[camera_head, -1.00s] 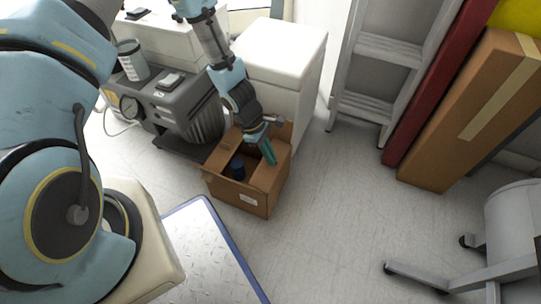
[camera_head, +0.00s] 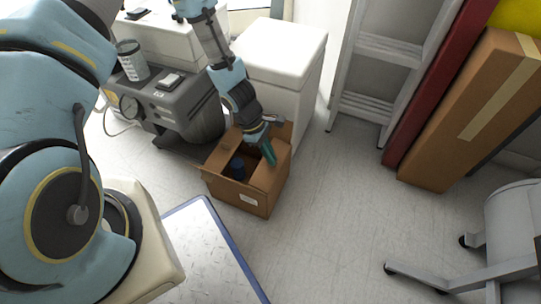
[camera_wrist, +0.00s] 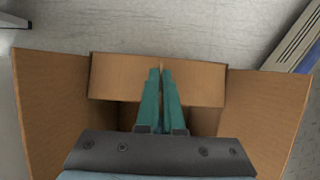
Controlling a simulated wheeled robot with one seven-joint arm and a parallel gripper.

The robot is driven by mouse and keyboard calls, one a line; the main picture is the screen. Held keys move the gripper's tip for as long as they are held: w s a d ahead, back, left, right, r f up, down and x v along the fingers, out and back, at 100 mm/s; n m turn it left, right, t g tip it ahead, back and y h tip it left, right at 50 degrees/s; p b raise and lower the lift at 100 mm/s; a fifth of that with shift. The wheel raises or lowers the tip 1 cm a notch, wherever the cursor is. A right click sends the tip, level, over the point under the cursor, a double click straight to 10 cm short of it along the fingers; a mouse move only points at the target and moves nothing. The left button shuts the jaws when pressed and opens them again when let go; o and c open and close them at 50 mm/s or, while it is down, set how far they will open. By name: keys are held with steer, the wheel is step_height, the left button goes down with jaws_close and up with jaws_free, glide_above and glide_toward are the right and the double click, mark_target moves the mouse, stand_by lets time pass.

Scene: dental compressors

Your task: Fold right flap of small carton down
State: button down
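The small brown carton (camera_head: 242,198) stands open on the floor in the head view, with a white label on its near side. In the wrist view, one flap (camera_wrist: 52,105) spreads outward at the left and another (camera_wrist: 268,115) at the right. A shorter flap (camera_wrist: 115,78) lies across the far side of the opening. My gripper (camera_head: 271,160) is over the carton's right part in the head view. In the wrist view, its teal fingers (camera_wrist: 158,72) are together with nothing visible between them, and their tips overlap the short flap. Contact is unclear. My gripper hides part of the opening.
A dark blue object (camera_head: 237,169) is inside the carton. A grey compressor (camera_head: 180,110) and a white cabinet (camera_head: 280,55) stand behind it. A metal plate with a blue edge (camera_head: 205,245) lies in front. Floor right of the carton is clear up to the ladder (camera_head: 375,75).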

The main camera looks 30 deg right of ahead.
steer(key=shift+w+a+f+g+h, duration=0.2)
steer(key=shift+w+f+g+h, duration=0.15)
steer(key=shift+g, duration=0.35)
steer(key=shift+a+f+g+h, duration=0.1)
steer(key=shift+f+g+h, duration=0.1)
steer(key=shift+g+h, duration=0.35)
steer(key=shift+w, duration=0.1)
steer(key=c, duration=1)
jaws_free()
steer(key=shift+c, duration=0.2)
steer(key=shift+r, duration=0.1)
steer(key=p+v, duration=0.3)
steer(key=v, duration=0.7)
steer(key=shift+w+r, duration=0.2)
steer(key=shift+r, duration=0.1)
